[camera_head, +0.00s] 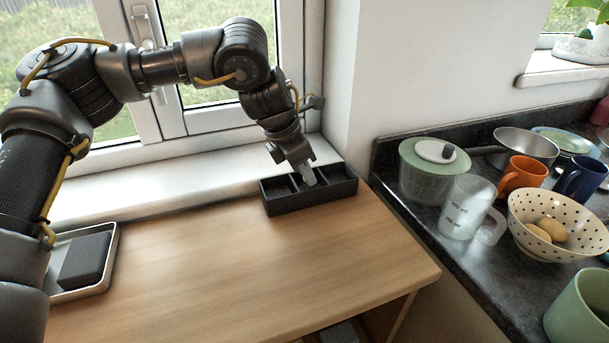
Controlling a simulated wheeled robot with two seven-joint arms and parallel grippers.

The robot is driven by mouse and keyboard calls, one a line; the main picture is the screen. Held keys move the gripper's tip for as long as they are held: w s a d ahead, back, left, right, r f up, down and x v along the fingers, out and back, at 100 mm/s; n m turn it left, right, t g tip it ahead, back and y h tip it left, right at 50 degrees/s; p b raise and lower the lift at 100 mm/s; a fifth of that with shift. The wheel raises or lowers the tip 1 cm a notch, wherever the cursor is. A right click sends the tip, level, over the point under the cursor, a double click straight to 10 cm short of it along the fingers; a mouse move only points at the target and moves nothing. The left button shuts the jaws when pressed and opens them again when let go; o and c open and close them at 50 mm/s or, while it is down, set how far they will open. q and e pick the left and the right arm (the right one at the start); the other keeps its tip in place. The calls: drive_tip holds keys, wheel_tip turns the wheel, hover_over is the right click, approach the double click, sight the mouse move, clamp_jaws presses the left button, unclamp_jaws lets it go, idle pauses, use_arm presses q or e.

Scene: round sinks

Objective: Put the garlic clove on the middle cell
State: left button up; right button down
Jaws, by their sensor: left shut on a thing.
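A black tray (283,207) with three cells in a row stands at the back of the wooden table, by the window sill. My left gripper (306,177) points down at the tray's middle cell, with its tips at about the height of the tray's rim. It is shut on a small pale thing, which I take to be the garlic clove; the fingers mostly hide it. I cannot tell whether it touches the cell floor. My right gripper is not in view.
A shallow tray with a dark grey block (85,260) lies at the table's left. A dark counter at the right holds a green salad spinner (430,178), a clear measuring jug (466,207), mugs and a dotted bowl (556,228) with eggs. The table's middle is clear.

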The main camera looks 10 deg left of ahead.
use_arm(q)
wheel_tip(320, 180, down, 2)
drive_tip(key=shift+r, duration=0.1)
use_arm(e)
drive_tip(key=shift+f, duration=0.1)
use_arm(q)
drive_tip(key=o, duration=0.7)
drive_tip(key=shift+c, duration=0.2)
drive_tip(key=shift+o, duration=0.4)
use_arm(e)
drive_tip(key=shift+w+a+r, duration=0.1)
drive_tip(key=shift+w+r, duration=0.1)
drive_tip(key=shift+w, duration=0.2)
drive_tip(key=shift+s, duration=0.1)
